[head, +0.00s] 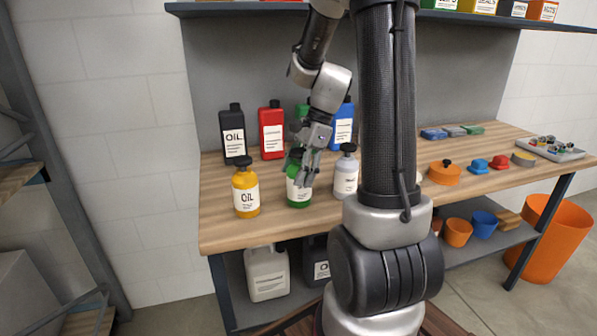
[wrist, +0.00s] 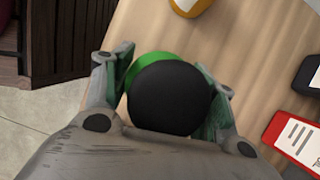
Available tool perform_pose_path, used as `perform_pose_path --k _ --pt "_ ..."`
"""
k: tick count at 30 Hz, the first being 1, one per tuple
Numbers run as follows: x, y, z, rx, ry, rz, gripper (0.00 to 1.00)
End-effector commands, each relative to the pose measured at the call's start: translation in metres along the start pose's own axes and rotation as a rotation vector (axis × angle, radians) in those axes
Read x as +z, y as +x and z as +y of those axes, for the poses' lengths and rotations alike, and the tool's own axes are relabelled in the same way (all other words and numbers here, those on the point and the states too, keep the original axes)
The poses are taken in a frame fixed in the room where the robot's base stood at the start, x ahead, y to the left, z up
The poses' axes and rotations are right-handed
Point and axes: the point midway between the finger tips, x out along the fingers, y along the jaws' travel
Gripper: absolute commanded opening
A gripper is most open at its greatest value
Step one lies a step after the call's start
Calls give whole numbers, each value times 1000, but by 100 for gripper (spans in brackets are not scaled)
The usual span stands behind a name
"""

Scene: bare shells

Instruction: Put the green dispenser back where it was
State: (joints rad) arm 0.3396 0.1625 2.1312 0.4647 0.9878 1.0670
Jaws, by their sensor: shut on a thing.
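The green dispenser (head: 297,197) has a white label and a dark top. It stands upright at the front of the wooden workbench, between a yellow oil bottle (head: 245,190) and a grey-white bottle (head: 346,172). My gripper (head: 304,168) comes down from above and is shut on it; the fingers hide part of its top. In the wrist view the dispenser's round black cap (wrist: 172,98) fills the space between the two fingers, with a rim of green body (wrist: 150,64) behind it. I cannot tell whether its base touches the bench.
A black oil bottle (head: 233,134), a red bottle (head: 271,130) and a blue bottle (head: 343,124) stand along the back, with a green one partly hidden behind my gripper. Orange and blue caps (head: 480,166) lie on the right. The workbench's front strip (head: 228,232) is bare.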

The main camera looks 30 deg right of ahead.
Motion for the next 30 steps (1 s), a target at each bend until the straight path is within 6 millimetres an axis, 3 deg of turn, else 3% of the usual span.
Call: perform_pose_path --k 6,7,10,23,30 --pt "-1 2 0 0 0 0 13" --pt "-1 2 0 0 0 0 59" --pt "-1 2 0 0 0 0 77" --pt "0 -4 -1 -2 0 0 79" --pt "0 -50 -1 -7 0 1 79"
